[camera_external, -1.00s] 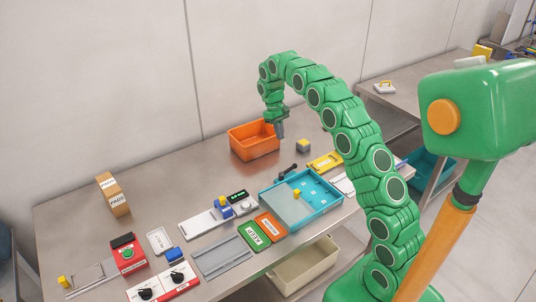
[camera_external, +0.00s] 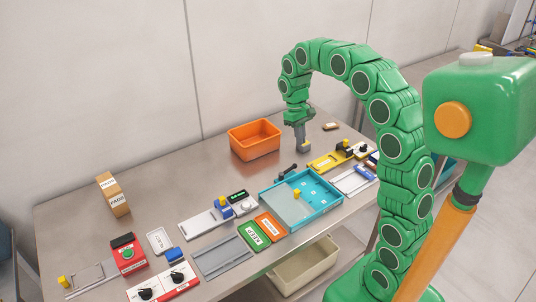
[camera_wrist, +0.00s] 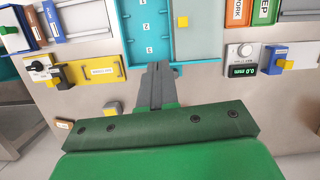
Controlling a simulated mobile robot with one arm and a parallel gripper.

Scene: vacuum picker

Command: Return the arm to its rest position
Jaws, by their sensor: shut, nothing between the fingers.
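My green segmented arm (camera_external: 388,110) arches over the steel bench. My gripper (camera_external: 302,138) points down at its end and is shut and empty; in the external view it overlaps a small grey block with a yellow part. In the wrist view the closed grey fingers (camera_wrist: 157,72) stand clear of that grey block (camera_wrist: 113,107), which lies to their left. Most of the block is hidden behind the gripper in the external view.
An orange bin (camera_external: 254,140) stands left of the gripper. A blue tray (camera_external: 326,203), a yellow-plated fixture (camera_external: 328,162) and a small labelled piece (camera_external: 330,126) lie nearby. A red box (camera_external: 128,254) and cardboard boxes (camera_external: 114,194) stand farther left.

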